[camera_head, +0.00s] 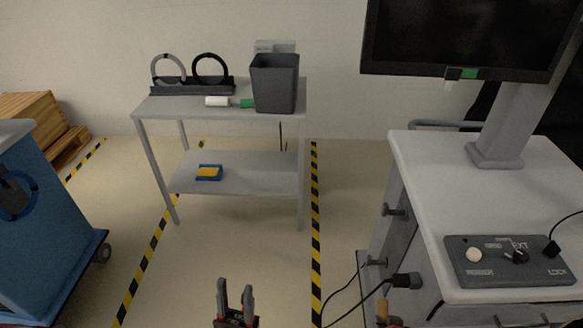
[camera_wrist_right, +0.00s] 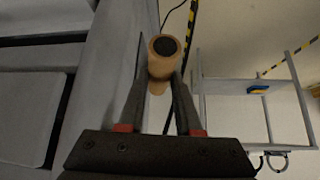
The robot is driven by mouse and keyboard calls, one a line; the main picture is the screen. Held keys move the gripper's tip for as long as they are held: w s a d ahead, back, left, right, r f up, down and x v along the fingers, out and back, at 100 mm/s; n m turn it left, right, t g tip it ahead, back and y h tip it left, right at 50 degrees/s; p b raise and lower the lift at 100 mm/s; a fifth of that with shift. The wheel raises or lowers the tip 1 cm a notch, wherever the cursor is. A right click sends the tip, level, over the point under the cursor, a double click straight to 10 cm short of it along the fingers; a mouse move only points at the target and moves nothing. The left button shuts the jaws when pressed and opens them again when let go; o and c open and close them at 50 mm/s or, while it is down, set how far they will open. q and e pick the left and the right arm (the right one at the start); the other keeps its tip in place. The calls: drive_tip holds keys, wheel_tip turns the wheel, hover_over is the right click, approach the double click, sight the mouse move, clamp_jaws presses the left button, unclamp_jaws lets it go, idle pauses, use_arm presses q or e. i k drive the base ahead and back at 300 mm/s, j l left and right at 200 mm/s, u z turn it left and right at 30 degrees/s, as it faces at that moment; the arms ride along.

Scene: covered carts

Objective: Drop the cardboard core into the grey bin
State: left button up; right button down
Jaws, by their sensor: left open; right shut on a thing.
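The cardboard core (camera_wrist_right: 163,64), a tan tube with a dark hollow end, sits between the fingers of my right gripper (camera_wrist_right: 163,98), which is shut on it. In the head view, the tan end of the core (camera_head: 382,309) shows at the bottom edge, beside the white cart; most of that gripper is out of the frame. The grey bin (camera_head: 274,85) is dark and open-topped. It stands upright on the far table's top shelf, well away from both grippers. My left gripper (camera_head: 236,296) is open and empty at the bottom middle.
The far grey table (camera_head: 190,109) also bears a ring stand (camera_head: 192,87), a white roll (camera_head: 217,101) and a blue-yellow item (camera_head: 209,172) below. A white cart (camera_head: 430,170) with a control box (camera_head: 510,262) is right, a blue cart (camera_head: 50,235) left. Striped floor lies between.

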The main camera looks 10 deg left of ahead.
sight(279, 103)
drive_tip(key=i+j+z, duration=0.1)
drive_tip(key=i+j, duration=0.15)
drive_tip(key=j, duration=0.2)
drive_tip(key=i+j+z, duration=0.15)
drive_tip(key=j, duration=0.3)
drive_tip(key=i+j+z, duration=0.1)
drive_tip(key=i+j, duration=0.15)
drive_tip(key=j, duration=0.25)
drive_tip(key=i+j+z, duration=0.1)
drive_tip(key=j, duration=0.4)
drive_tip(key=i+j+z, duration=0.1)
drive_tip(key=j, duration=0.45)
drive_tip(key=i+j+z, duration=0.15)
drive_tip(key=j, duration=0.4)
drive_tip(key=i+j+z, duration=0.1)
drive_tip(key=j, duration=0.45)
drive_tip(key=i+j+z, duration=0.1)
drive_tip(key=j, duration=0.45)
drive_tip(key=i, duration=0.1)
